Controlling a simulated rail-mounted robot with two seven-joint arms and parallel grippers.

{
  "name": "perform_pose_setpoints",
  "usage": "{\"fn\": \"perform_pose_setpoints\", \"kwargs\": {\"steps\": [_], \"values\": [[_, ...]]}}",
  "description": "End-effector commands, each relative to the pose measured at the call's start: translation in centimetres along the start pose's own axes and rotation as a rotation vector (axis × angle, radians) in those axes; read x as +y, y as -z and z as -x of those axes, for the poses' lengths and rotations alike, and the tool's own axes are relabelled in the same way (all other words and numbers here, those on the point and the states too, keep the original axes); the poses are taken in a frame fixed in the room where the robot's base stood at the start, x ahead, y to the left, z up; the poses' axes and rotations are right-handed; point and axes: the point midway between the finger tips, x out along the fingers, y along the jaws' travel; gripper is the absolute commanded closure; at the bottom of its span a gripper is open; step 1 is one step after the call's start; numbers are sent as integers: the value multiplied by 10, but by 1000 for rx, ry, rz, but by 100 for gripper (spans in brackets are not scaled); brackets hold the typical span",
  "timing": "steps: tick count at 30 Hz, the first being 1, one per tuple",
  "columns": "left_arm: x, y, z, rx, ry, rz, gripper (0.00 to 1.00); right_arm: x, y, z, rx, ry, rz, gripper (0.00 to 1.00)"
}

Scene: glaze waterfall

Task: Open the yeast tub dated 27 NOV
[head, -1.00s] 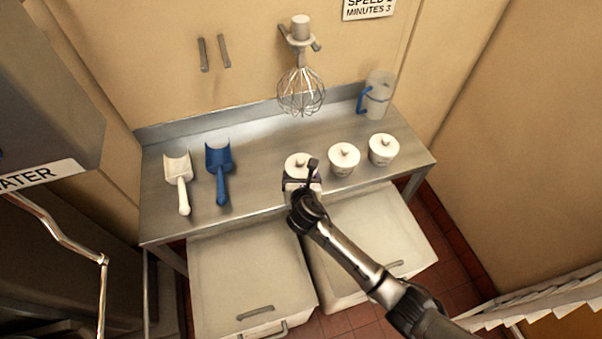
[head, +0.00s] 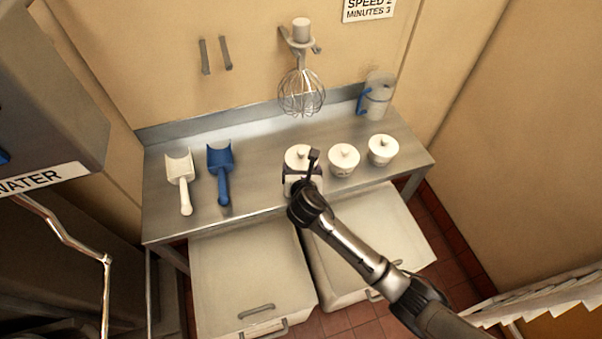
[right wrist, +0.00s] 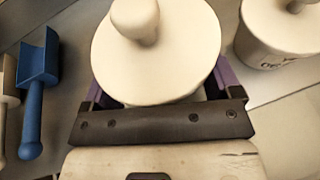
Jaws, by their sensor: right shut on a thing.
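Three white lidded tubs with round knobs stand in a row on the steel table: a left tub (head: 297,154), a middle tub (head: 344,160) and a right tub (head: 382,150). My right gripper (head: 302,180) is shut on the left tub, low around its body. In the right wrist view the left tub's lid (right wrist: 185,50) is on, with its knob upright, and the gripper (right wrist: 165,98) has a finger on each side. Part of a neighbouring tub (right wrist: 280,40) shows there with dark lettering too partial to read. I cannot read the held tub's date. My left gripper is out of view.
A white scoop (head: 181,179) and a blue scoop (head: 220,172) lie left on the table (head: 260,190). A wire whisk (head: 301,92) hangs behind the tubs. A clear jug (head: 377,98) stands back right. Two pale bins (head: 245,270) sit below the front edge.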

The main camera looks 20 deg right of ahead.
Motion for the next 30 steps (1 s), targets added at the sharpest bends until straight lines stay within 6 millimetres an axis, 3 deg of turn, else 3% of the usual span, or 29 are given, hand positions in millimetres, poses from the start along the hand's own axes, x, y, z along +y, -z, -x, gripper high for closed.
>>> {"fn": "perform_pose_setpoints", "kwargs": {"steps": [18,30], "values": [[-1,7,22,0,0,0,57,-83,-44,54,-1,2,3,40],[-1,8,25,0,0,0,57,-102,-54,67,0,2,1,40]]}}
